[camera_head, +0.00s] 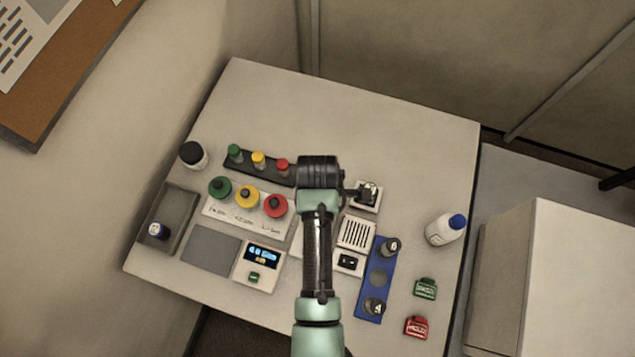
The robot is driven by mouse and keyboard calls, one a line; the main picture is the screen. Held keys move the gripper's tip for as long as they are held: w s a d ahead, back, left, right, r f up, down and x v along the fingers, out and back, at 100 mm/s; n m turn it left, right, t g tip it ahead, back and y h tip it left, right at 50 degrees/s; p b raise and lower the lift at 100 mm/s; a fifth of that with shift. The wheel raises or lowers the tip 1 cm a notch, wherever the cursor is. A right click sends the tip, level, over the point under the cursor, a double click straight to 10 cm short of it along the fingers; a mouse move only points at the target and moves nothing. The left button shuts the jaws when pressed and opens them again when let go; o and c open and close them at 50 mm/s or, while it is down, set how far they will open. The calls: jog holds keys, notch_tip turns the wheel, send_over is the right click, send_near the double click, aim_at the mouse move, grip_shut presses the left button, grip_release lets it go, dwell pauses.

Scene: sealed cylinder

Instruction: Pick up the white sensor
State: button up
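My arm reaches up from the bottom centre over the table, and its dark wrist end covers the middle. A small dark part, seemingly my gripper (364,193), shows just right of the wrist, over or on a white square block (374,208). I cannot tell whether its fingers are open or whether they touch anything. No part is clearly marked as the white sensor. White candidates are this block, a box with dark slats (356,233) below it, and a smaller white unit with a dark window (348,263). My arm partly hides the area left of them.
On the left are green, yellow and red capped items in a dark rack (262,172), a grey tray (180,219) and a display unit (259,265). On the right are a blue rack (373,283), a white bottle (446,229), and green (425,288) and red (416,326) items. The table's back is clear.

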jog(key=shift+f, duration=0.5)
grip_shut()
jog(key=shift+r, duration=0.15)
